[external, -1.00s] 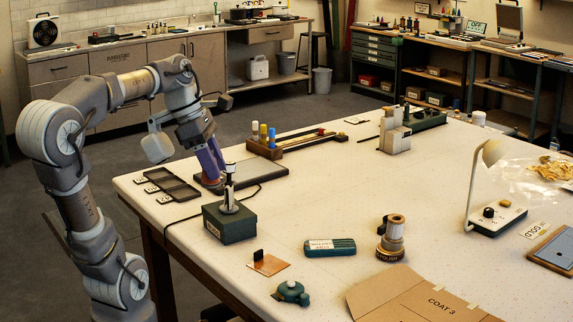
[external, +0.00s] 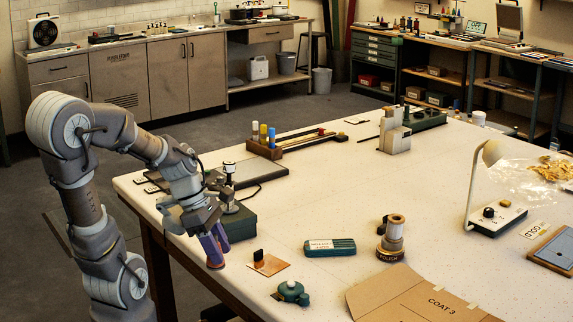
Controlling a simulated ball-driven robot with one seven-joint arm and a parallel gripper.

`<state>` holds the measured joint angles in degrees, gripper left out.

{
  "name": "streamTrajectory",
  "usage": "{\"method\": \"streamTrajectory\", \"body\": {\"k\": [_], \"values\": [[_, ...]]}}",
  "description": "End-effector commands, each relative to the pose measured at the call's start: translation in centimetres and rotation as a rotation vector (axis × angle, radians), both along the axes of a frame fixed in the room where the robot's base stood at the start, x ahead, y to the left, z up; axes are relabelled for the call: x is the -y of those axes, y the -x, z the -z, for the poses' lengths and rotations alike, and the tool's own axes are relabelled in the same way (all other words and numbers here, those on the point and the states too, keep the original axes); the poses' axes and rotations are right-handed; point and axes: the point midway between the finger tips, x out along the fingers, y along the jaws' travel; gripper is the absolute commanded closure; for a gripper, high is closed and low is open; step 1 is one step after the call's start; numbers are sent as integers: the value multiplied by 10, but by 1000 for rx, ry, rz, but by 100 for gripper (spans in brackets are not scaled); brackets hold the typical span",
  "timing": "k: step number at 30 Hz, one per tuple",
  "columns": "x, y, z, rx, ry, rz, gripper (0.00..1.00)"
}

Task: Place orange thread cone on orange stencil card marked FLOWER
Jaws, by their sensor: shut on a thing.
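My gripper (external: 214,250) has purple fingers and points down over the near left edge of the table, left of the orange card. It is shut on a small reddish-orange thing (external: 215,265), which fits the orange thread cone. The fingers hide most of its shape, and I cannot tell whether it touches the tabletop. A flat orange card (external: 279,267) lies to the right of my gripper, apart from it. No FLOWER marking is legible on it. A small dark upright piece (external: 259,256) stands at the card's left side.
A dark green box (external: 240,224) with a knobbed post stands just behind my gripper. A cardboard sheet (external: 405,300) lies in front. The table's middle is mostly clear.

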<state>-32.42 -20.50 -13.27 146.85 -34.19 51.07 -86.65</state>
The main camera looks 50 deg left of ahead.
Motion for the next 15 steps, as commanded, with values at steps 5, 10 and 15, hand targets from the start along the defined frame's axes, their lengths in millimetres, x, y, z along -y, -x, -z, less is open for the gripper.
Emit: {"method": "streamTrajectory", "body": {"k": [5,10,15], "values": [[2,-39,-8,-7,6,2,90],[2,-57,-9,-6,10,1,90],[4,-97,9,0,2,5,90]]}}
